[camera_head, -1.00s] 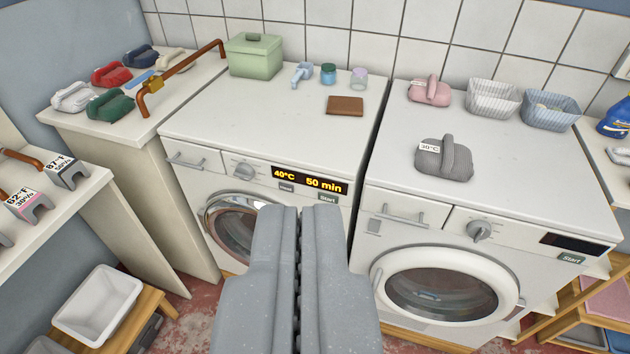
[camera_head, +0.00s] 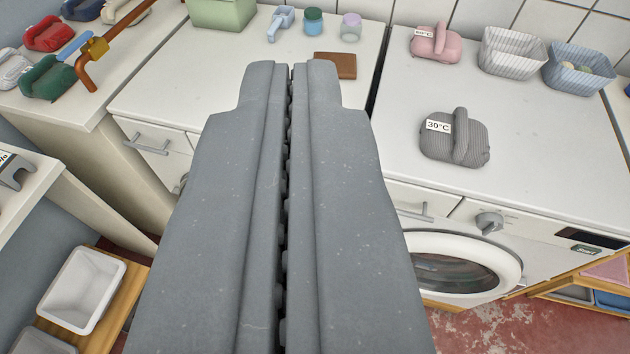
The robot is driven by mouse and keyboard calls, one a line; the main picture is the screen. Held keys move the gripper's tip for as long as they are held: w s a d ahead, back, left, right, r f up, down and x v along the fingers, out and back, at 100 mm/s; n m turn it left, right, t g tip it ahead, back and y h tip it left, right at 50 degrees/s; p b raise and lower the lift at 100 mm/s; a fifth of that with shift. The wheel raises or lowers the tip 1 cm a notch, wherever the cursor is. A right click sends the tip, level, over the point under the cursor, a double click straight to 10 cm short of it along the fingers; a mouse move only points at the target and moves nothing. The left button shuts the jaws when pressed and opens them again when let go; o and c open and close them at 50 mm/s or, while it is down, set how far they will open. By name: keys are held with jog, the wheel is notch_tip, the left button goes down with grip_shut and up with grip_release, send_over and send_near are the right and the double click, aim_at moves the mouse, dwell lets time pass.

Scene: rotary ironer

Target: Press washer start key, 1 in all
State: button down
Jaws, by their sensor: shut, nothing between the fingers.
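My gripper (camera_head: 291,66) is shut and empty, its long grey fingers filling the middle of the view. The left machine (camera_head: 240,85) has a white top with its front mostly behind my gripper; its lit display, Start key and door are hidden. The tips overlap its top in the picture; I cannot tell whether they touch anything. The right machine (camera_head: 530,165) has a white round door (camera_head: 465,270), a knob (camera_head: 489,221), a dark display (camera_head: 592,238) and a small Start key (camera_head: 585,250) near the right edge, away from my gripper.
On the left top stand a green box (camera_head: 222,12), a blue scoop (camera_head: 280,22), small jars (camera_head: 313,20) and a brown wallet-like block (camera_head: 335,65). A grey 30°C bundle (camera_head: 455,140), a pink bundle (camera_head: 435,42) and baskets (camera_head: 513,50) sit on the right top.

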jog(key=w+d+f+n+b, duration=0.1)
jog(key=w+d+f+n, duration=0.25)
jog(key=w+f, duration=0.7)
jog(key=w+d+f+n+b, duration=0.1)
jog(key=w+d+f+n, duration=0.25)
jog(key=w+f, duration=0.7)
notch_tip(320, 180, down, 16)
jog(key=w+a+n+y+b, duration=0.1)
jog(key=w+a+n+y, duration=0.1)
jog(key=n, duration=0.2)
jog(key=s+a+f+n+y, duration=0.2)
jog(key=f+y, duration=0.1)
jog(key=f, duration=0.5)
jog(key=s+a+f+n+y+b, duration=0.1)
jog(key=s+a+f+n+y, duration=0.1)
jog(key=f, duration=0.6)
jog(key=shift+a+f+y, duration=0.4)
jog(key=shift+a+y, duration=0.1)
jog(key=shift+a, duration=0.2)
jog(key=w+d+p, duration=0.2)
jog(key=w+p, duration=0.1)
jog(key=w, duration=0.5)
jog(key=shift+d, duration=0.35)
